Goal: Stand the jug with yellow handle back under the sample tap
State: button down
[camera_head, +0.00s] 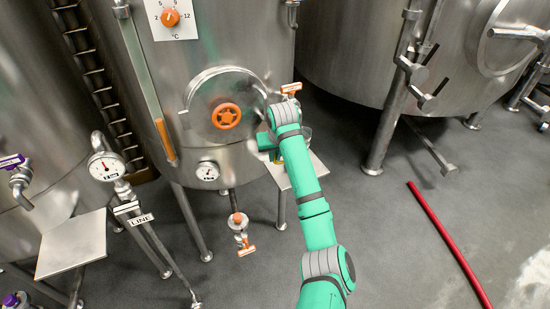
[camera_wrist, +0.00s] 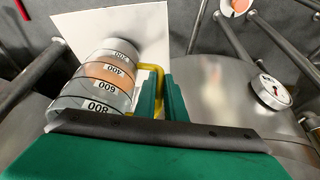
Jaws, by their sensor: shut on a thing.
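The clear jug (camera_wrist: 100,72) has black volume marks, an amber band and a yellow handle (camera_wrist: 158,72). My gripper (camera_wrist: 163,95) is shut on the handle, with its green fingers on either side of it. The jug lies over a pale square shelf (camera_wrist: 75,28) in the wrist view; I cannot tell whether it touches it. In the head view the jug (camera_head: 308,132) is mostly hidden behind my green arm, above the shelf (camera_head: 319,168). An orange-handled tap (camera_head: 291,88), apparently the sample tap, sticks out of the middle tank just above.
The steel tank (camera_head: 150,90) carries a round hatch with an orange wheel (camera_head: 227,116) and a dial gauge (camera_head: 208,171). An orange-handled valve (camera_head: 240,220) hangs below. Another shelf (camera_head: 72,245) stands at left. A red bar (camera_head: 445,238) lies on the open floor at right.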

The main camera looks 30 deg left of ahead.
jog(key=shift+s+d+f, duration=0.1)
jog(key=shift+s+f, duration=0.1)
jog(key=shift+f, duration=0.15)
jog(key=shift+f, duration=0.2)
jog(key=c, duration=1.8)
grip_release()
jog(key=shift+w+r, duration=0.1)
jog(key=shift+d+r, duration=0.1)
jog(key=shift+r, duration=0.15)
jog(key=v, duration=1.1)
jog(key=shift+r, duration=0.25)
